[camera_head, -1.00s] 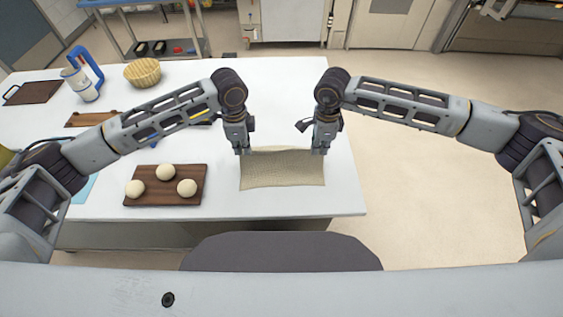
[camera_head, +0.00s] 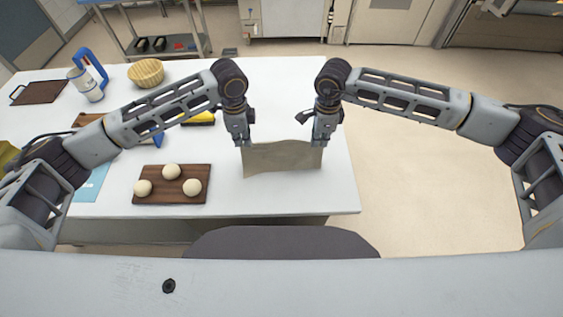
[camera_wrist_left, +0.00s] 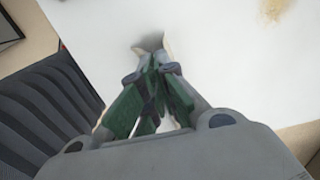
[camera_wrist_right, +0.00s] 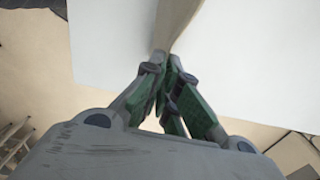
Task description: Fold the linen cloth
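The linen cloth (camera_head: 283,158) is beige and hangs between my two grippers above the front right part of the white table. Its upper edge runs from one gripper to the other and sags slightly. My left gripper (camera_head: 242,142) is shut on the cloth's upper left corner. My right gripper (camera_head: 320,142) is shut on its upper right corner. In the left wrist view the fingertips (camera_wrist_left: 152,55) are together, with a small piece of cloth beyond them. In the right wrist view the cloth (camera_wrist_right: 175,22) runs away from the closed fingertips (camera_wrist_right: 160,60).
A dark wooden board (camera_head: 150,198) with 3 dough balls (camera_head: 171,172) lies left of the cloth. A wicker basket (camera_head: 146,72), a white and blue jug (camera_head: 86,85) and a dark board (camera_head: 40,92) stand further back. The table's right edge is close to the cloth.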

